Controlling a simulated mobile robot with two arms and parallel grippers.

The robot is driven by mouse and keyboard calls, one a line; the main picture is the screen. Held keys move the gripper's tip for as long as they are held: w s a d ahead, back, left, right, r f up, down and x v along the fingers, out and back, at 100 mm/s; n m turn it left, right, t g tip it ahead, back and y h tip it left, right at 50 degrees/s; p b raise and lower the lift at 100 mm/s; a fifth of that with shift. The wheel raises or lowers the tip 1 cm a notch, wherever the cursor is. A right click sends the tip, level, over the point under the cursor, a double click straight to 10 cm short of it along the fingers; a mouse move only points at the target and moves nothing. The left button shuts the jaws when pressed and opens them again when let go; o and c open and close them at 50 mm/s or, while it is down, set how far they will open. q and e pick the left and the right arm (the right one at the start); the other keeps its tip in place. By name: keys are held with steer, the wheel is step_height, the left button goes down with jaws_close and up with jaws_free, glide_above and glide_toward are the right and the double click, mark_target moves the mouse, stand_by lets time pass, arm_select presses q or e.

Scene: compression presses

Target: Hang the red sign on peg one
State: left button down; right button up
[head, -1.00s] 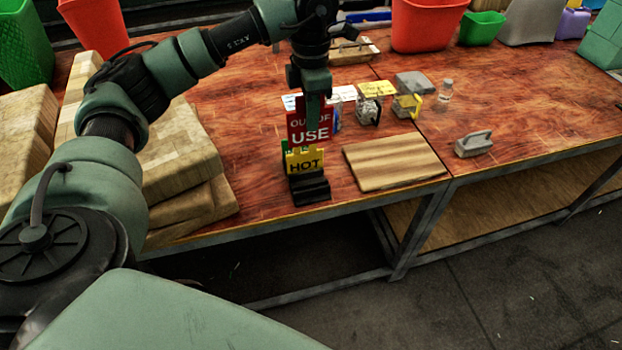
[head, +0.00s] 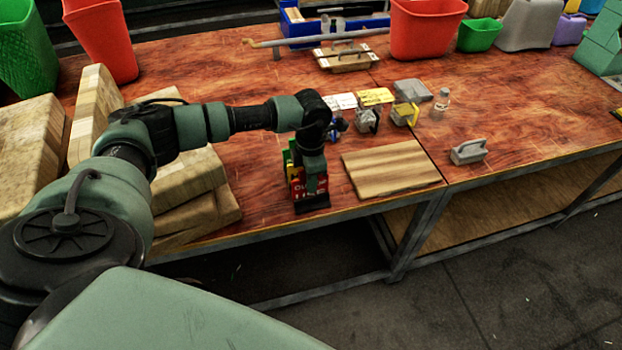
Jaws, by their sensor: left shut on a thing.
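The red sign (head: 297,190) with white lettering is upright at the small black stand (head: 312,206) near the table's front edge. My left gripper (head: 311,186) points down and is shut on the red sign, covering part of its face. A yellow sign and a green sign (head: 287,158) show at the left behind the red one, mostly hidden. I cannot tell whether the red sign touches the stand. No numbered peg can be made out. My right gripper is not in view.
A wooden board (head: 390,168) lies right of the stand. Several padlocks, tags and a small bottle (head: 441,100) are behind it. A grey handled block (head: 468,151) is farther right.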

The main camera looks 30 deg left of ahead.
arm_select(q)
steer(key=shift+f, duration=0.1)
steer(key=shift+f, duration=0.2)
steer(key=c, duration=1.6)
jaws_free()
steer(key=shift+o, duration=0.2)
steer(key=shift+r, duration=0.1)
steer(key=shift+w+r, duration=0.1)
step_height(320, 180, up, 8)
steer(key=b, duration=0.3)
steer(key=shift+w+f, duration=0.25)
steer(key=shift+w, duration=0.1)
